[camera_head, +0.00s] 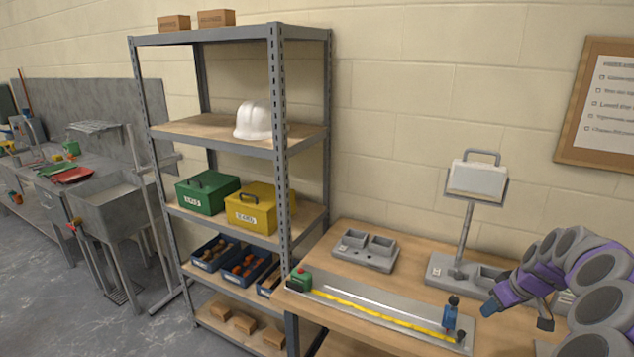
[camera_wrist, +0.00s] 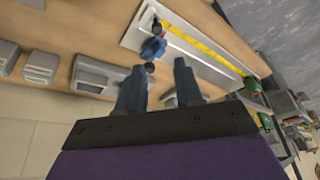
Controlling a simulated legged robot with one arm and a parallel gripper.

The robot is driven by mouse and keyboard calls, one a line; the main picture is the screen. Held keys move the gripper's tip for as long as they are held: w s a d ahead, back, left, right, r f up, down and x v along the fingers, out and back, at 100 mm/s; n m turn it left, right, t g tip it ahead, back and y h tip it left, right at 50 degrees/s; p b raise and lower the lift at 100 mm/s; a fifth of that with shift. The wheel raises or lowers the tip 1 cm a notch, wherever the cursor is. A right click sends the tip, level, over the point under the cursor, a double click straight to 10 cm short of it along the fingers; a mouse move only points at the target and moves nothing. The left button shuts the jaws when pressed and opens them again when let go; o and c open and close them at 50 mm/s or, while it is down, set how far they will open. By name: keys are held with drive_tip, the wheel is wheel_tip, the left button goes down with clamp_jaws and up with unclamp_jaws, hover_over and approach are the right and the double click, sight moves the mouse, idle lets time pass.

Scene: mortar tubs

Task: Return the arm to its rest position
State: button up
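My purple and grey arm (camera_head: 591,272) reaches in from the right over the workbench in the head view. My gripper (camera_head: 517,316) is beside the blue clamp-like piece on the measuring board, to its right and apart from it. In the wrist view my gripper (camera_wrist: 159,74) shows two dark blue fingers set well apart with nothing between them. The blue piece (camera_wrist: 153,48) lies beyond the fingertips there.
The wooden workbench (camera_head: 400,260) holds a long board (camera_head: 370,308) with a yellow tape, a grey tray (camera_head: 365,251) and a stand with a panel (camera_head: 478,181). A metal shelf (camera_head: 280,120) with boxes stands left of it. A noticeboard (camera_head: 600,105) hangs on the wall.

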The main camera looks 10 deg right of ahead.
drive_tip(key=s+a+r+n+g+y, duration=0.1)
drive_tip(key=a+r, duration=0.2)
drive_tip(key=a, duration=0.6)
drive_tip(key=a+r, duration=0.3)
drive_tip(key=a, duration=0.6)
drive_tip(key=s+a+r+g, duration=0.2)
drive_tip(key=s+a, duration=0.5)
drive_tip(key=a, duration=0.5)
drive_tip(key=s+a+f+m+g+h, duration=0.1)
drive_tip(key=s+a, duration=0.3)
drive_tip(key=s, duration=0.8)
drive_tip(key=s+a+f+m+g, duration=0.1)
drive_tip(key=s+a+f+g, duration=0.1)
drive_tip(key=s, duration=1.1)
drive_tip(key=shift+a+f+m+h, duration=0.4)
drive_tip(key=shift+a+f, duration=0.25)
drive_tip(key=shift+a, duration=0.35)
